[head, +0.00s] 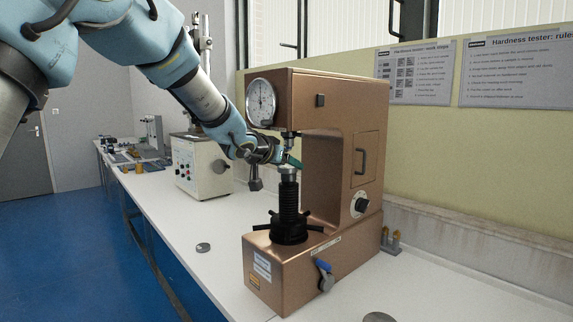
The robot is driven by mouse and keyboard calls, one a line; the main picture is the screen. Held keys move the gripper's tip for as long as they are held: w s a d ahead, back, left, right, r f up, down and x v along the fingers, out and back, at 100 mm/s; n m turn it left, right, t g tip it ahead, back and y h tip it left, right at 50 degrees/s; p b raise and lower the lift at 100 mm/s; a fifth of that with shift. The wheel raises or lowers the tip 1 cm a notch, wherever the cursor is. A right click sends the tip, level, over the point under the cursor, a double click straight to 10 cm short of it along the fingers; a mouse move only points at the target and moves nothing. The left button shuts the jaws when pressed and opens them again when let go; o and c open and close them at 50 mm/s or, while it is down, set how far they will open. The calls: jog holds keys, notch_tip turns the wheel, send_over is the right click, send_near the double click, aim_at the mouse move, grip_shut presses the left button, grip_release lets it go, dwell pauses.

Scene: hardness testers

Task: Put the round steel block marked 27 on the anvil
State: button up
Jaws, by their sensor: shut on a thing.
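The anvil (288,176) is the small steel top of the black threaded screw on the copper-coloured hardness tester (340,135). My gripper (291,162) is at the anvil, under the indenter, reaching in from the left with its teal fingertips. It is shut on a small steel piece, apparently the round block (288,169), at the top of the anvil. I cannot tell whether the block rests on the anvil or is just above it. Its marking cannot be read.
A round steel disc (203,247) lies on the white bench (215,268) left of the tester, and another disc (379,317) lies at the front right. A lever with a blue grip (324,268) sticks out in front. A cream tester (200,165) stands behind.

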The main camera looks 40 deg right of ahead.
aim_at(282, 172)
jog(key=o, duration=1.3)
jog(key=shift+f, duration=0.1)
jog(key=shift+c, duration=0.9)
jog(key=a, duration=0.2)
jog(key=s+a, duration=0.1)
jog(key=a, duration=0.1)
jog(key=s+a, duration=0.1)
jog(key=a, duration=0.1)
jog(key=shift+a+r+b, duration=0.2)
jog(key=shift+a+b, duration=0.2)
jog(key=shift+w, duration=0.1)
